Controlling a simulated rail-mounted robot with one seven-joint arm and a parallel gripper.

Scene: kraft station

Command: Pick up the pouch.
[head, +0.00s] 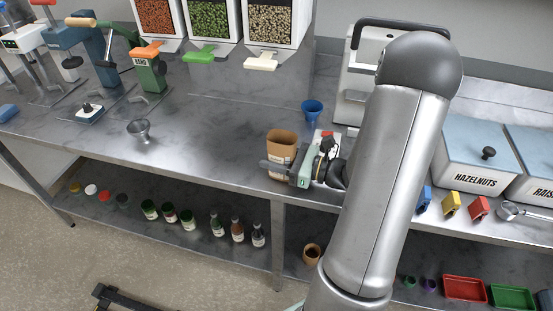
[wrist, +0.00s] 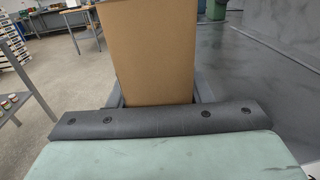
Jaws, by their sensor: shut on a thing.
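The pouch (head: 281,142) is brown kraft paper with an open top and a pale label low on its front. It is upright at the front edge of the steel counter in the head view. My gripper (head: 277,168) is shut on the lower part of the pouch, with a finger across its front. In the wrist view the plain brown side of the pouch (wrist: 152,55) fills the middle, between my fingers (wrist: 155,100). Its bottom is hidden, so I cannot tell whether it touches the counter.
A blue funnel (head: 312,109) stands just behind my gripper. A metal funnel (head: 139,130) stands to the left. Dispensers (head: 208,20) line the back, and a hazelnuts bin (head: 480,150) is at right. Jars and bottles fill the lower shelf.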

